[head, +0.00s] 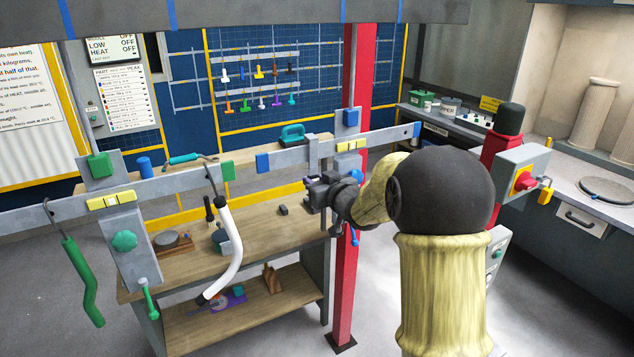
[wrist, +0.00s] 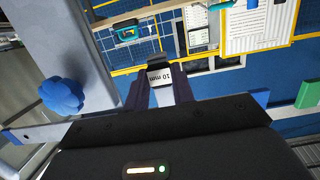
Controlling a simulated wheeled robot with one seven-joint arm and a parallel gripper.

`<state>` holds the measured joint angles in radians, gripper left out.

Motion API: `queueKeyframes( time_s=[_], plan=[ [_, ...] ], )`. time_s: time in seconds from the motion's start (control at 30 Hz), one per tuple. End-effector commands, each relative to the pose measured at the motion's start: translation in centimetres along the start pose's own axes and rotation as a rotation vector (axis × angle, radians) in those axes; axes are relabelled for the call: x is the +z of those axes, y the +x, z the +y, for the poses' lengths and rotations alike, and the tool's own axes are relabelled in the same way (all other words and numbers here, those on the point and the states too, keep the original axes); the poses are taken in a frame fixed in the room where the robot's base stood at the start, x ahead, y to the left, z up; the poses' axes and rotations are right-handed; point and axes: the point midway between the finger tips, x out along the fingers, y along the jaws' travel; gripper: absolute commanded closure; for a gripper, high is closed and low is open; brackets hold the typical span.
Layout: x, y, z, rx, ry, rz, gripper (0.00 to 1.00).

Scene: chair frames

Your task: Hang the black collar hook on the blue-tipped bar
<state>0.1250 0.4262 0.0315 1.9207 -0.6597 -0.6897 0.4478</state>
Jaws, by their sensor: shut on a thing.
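My gripper (head: 322,190) is in front of the grey bar (head: 388,136), left of the red post. This bar has a blue tip (head: 417,130) at its right end. In the wrist view my gripper (wrist: 159,90) is shut on a grey piece marked "10 mm" with a black band (wrist: 159,60), seemingly the black collar hook. The piece's lower part is hidden by my gripper. In the head view a grey upright piece (head: 313,153) shows above my gripper against the bar; I cannot tell whether it touches the bar.
A white-handled hook (head: 225,250) and a green hook (head: 82,275) hang at left. A blue knob (wrist: 62,95) on a grey plate is close to my gripper in the wrist view. The red post (head: 358,80) stands just behind my gripper. A wooden bench (head: 265,235) is behind.

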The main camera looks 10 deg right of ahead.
Motion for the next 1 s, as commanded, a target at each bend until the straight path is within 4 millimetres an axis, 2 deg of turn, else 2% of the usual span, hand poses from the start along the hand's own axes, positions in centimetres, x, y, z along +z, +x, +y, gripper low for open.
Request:
queueKeyframes(
  time_s=[1.0],
  plan=[
    [1.5,0.3,0.0,0.0,0.0,0.0,1.0]
  ],
)
